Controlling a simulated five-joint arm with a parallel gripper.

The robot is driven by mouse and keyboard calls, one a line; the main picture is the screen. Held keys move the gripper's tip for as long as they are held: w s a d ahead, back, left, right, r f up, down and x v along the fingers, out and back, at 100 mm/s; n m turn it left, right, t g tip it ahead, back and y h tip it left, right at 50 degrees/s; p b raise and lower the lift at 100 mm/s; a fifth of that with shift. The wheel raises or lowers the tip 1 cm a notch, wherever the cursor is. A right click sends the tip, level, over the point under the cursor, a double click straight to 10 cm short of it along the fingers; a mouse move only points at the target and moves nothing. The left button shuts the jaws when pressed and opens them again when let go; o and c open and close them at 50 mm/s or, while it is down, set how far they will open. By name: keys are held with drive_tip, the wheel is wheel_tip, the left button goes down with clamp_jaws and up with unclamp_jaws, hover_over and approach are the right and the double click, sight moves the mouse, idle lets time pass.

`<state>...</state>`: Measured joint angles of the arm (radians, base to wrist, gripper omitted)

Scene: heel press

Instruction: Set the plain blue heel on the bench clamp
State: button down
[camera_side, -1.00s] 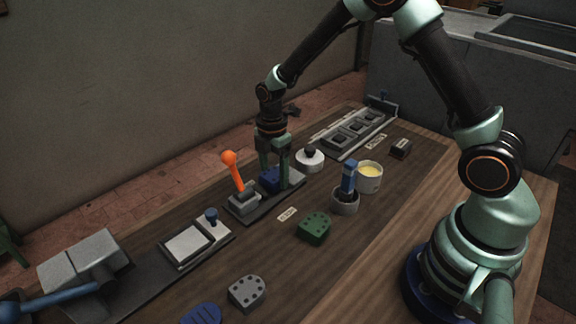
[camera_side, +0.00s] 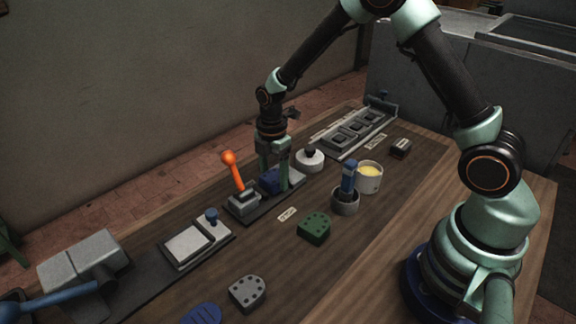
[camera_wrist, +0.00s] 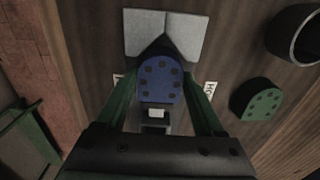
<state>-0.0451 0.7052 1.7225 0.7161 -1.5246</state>
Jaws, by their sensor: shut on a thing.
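My gripper (camera_side: 273,182) is shut on a blue heel (camera_wrist: 159,80), with one finger on each side of it. The heel has a rounded end and several dark dots on its top. It sits over the bench clamp (camera_side: 243,202), between a pale V-notched block (camera_wrist: 148,22) and the small block by the orange lever (camera_side: 232,170). In the wrist view its rounded end faces into the notch. In the side view the fingers partly hide the heel (camera_side: 269,181). I cannot tell whether its underside touches the clamp.
A green heel (camera_side: 314,229), a grey heel (camera_side: 247,294) and a grooved blue piece (camera_side: 202,315) lie on the bench. A cup with a blue-handled tool (camera_side: 346,203), a pot of yellow stuff (camera_side: 369,177) and a round lidded pot (camera_side: 309,160) stand nearby.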

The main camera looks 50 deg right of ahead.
drive_tip(key=shift+f, duration=0.25)
unclamp_jaws()
wheel_tip(320, 180, up, 12)
idle(0.6)
drive_tip(key=s+d+r+m+t, duration=0.1)
drive_tip(key=s+r+m+t, duration=0.1)
drive_tip(key=s+r+m, duration=0.3)
drive_tip(key=s+d+r+m+t, duration=0.1)
drive_tip(key=s+r+m+t, duration=0.2)
drive_tip(key=s+r+m, duration=0.3)
drive_tip(key=s+m, duration=0.4)
drive_tip(key=m, duration=0.3)
drive_tip(key=shift+s+r+t, duration=0.25)
drive_tip(key=shift+r+t, duration=0.05)
